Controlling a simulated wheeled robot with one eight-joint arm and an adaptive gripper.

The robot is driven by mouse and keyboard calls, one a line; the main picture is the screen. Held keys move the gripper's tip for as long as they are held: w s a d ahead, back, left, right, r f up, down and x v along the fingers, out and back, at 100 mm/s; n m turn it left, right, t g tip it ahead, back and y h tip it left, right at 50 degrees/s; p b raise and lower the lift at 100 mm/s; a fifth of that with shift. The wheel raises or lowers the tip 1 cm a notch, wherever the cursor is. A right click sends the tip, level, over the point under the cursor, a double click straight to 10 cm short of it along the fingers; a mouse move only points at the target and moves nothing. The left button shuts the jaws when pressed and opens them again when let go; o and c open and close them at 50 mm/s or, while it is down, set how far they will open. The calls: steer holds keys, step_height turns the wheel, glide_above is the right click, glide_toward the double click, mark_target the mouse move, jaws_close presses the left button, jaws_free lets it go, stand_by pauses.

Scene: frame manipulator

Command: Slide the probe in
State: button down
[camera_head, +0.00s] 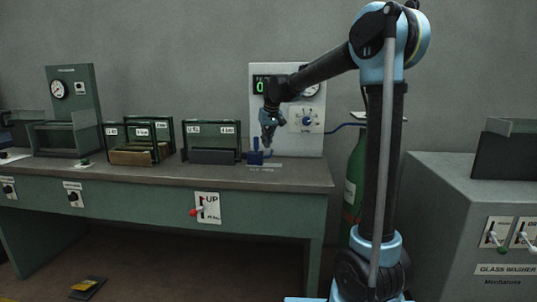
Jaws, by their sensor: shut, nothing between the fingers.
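My gripper (268,141) is shut and empty, pointing down in front of the white instrument panel (288,143). Just below and left of its tips, a small blue piece (256,157) stands upright on the bench top. It may be the probe or its holder; it is too small to tell. A gap between it and my fingertips is hard to judge. The panel has a green display (261,86), a round gauge and a dial (307,121). A blue cable (345,126) runs from the panel's right side behind my arm.
The bench (150,183) carries several dark glass-sided boxes (210,142) left of my gripper and a gauge stand (72,100) farther left. A green bottle (354,180) stands behind my arm. A grey glass washer cabinet (440,200) is at right. A label (264,169) lies on the bench.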

steer(key=shift+d, duration=0.1)
steer(key=s+d+v, duration=0.1)
steer(key=v, duration=0.8)
steer(key=shift+s+f, duration=0.15)
steer(key=shift+f, duration=0.1)
stand_by(0.9)
steer(key=s+d+f+m, duration=0.1)
steer(key=s+d+f, duration=0.3)
steer(key=s+d, duration=0.5)
steer(key=s+d+f+m, duration=0.1)
steer(key=s+d+f, duration=0.5)
steer(key=s+f, duration=0.2)
steer(key=s+d+f+m+g+h, duration=0.1)
steer(key=s+d+f+m, duration=0.1)
steer(key=s+d+f, duration=0.4)
steer(key=s+d+f+m, duration=0.1)
steer(key=s+d+f, duration=0.5)
steer(key=s+f, duration=0.4)
steer(key=s, duration=0.3)
steer(key=shift+s+d+f+h, duration=0.15)
steer(key=shift+s+f+h, duration=0.1)
steer(key=shift+s+h, duration=0.15)
